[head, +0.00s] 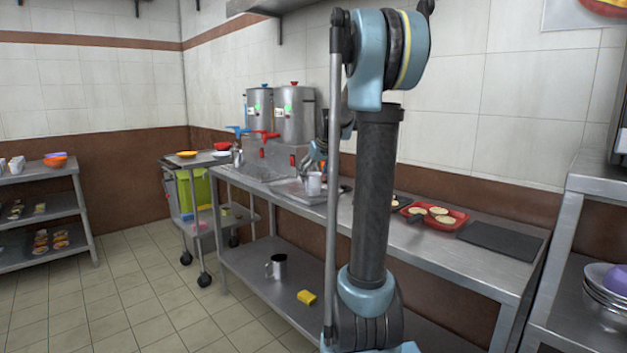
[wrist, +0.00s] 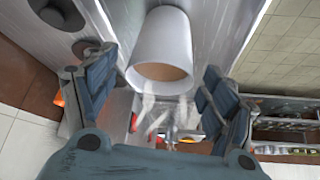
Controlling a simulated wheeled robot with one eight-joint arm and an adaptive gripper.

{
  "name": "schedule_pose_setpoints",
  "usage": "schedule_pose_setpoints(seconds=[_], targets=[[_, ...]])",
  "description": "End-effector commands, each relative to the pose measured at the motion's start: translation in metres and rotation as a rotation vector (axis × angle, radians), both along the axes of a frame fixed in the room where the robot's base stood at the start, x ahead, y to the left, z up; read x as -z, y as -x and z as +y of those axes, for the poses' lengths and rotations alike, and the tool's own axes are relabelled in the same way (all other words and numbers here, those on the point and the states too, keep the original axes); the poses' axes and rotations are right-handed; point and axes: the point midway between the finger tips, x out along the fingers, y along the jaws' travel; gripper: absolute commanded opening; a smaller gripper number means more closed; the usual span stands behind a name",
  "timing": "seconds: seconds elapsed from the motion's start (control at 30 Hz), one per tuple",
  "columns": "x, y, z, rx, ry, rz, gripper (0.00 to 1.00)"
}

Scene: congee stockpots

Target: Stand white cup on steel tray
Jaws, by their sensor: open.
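The white cup (head: 314,184) stands upright on or just over the right part of the steel tray (head: 284,189) on the counter; I cannot tell whether its base touches. In the wrist view the cup (wrist: 162,38) appears large and upside down in the picture, with a brownish area inside its rim. My gripper (head: 312,163) is at the cup, partly hidden by my arm in the head view. In the wrist view my gripper (wrist: 155,84) is open, with one finger on each side of the cup and visible gaps between.
Two steel stockpots (head: 295,112) with red and blue taps stand behind the tray. A red tray of flat cakes (head: 447,222) and a dark mat (head: 500,241) lie farther right. A steel mug (head: 277,266) and a yellow sponge (head: 307,297) sit on the lower shelf.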

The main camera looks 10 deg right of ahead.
Motion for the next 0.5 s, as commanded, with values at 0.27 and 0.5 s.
schedule_pose_setpoints(seconds=[0.27, 0.5], targets=[[-0.044, 0.028, -0.008, 0.002, -0.001, 0.0, 0.77], [-0.074, 0.045, -0.013, 0.001, -0.001, 0.0, 0.77]])
